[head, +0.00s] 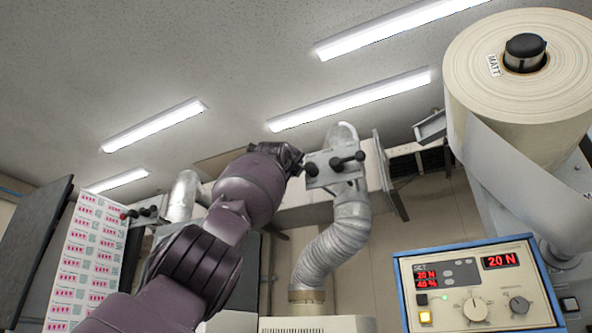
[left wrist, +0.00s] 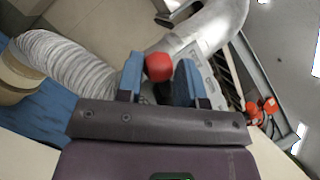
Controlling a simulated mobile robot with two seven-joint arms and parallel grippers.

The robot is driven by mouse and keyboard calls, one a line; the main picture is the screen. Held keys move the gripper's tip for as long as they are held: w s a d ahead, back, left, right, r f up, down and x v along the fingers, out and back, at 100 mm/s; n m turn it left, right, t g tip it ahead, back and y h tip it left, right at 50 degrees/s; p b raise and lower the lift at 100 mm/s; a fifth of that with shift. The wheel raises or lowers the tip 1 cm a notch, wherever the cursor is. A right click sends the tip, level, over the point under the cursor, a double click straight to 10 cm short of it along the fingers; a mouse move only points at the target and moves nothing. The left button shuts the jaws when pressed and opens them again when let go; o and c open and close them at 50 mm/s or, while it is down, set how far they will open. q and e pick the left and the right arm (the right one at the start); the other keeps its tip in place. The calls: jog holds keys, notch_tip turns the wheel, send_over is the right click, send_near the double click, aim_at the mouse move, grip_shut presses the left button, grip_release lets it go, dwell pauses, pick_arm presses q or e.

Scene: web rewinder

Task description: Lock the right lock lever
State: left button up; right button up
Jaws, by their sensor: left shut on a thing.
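My left arm rises through the middle of the head view, and its gripper (head: 297,162) is at the left edge of a grey plate (head: 325,178) with black-knobbed levers (head: 347,161). In the left wrist view the left gripper (left wrist: 158,80) has a red ball knob (left wrist: 158,66) between its two fingers and is shut on it. The knob's lever is mostly hidden behind the fingers, so its angle cannot be told. In the head view the gripper hides its own fingertips and the held knob. My right gripper is in neither view.
A second lever plate (head: 147,210) stands at the left beside a printed label web (head: 88,260). A ribbed duct (head: 330,250) runs below the right plate. A large paper roll (head: 520,85) and a control box (head: 478,285) fill the right side. More red knobs (left wrist: 262,107) show at right in the wrist view.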

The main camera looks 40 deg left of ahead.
pick_arm(q)
notch_tip(320, 180, down, 2)
jog(key=n+g+y, duration=0.1)
jog(key=n, duration=0.2)
jog(key=n+g+y+b, duration=0.1)
jog(key=n+g, duration=0.1)
jog(key=n, duration=0.2)
jog(key=shift+w+f, duration=0.1)
jog(key=shift+f, duration=0.1)
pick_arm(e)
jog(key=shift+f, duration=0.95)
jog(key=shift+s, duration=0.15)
pick_arm(q)
jog(key=o, duration=0.9)
jog(key=shift+w+a, duration=0.1)
jog(key=shift+r, duration=0.1)
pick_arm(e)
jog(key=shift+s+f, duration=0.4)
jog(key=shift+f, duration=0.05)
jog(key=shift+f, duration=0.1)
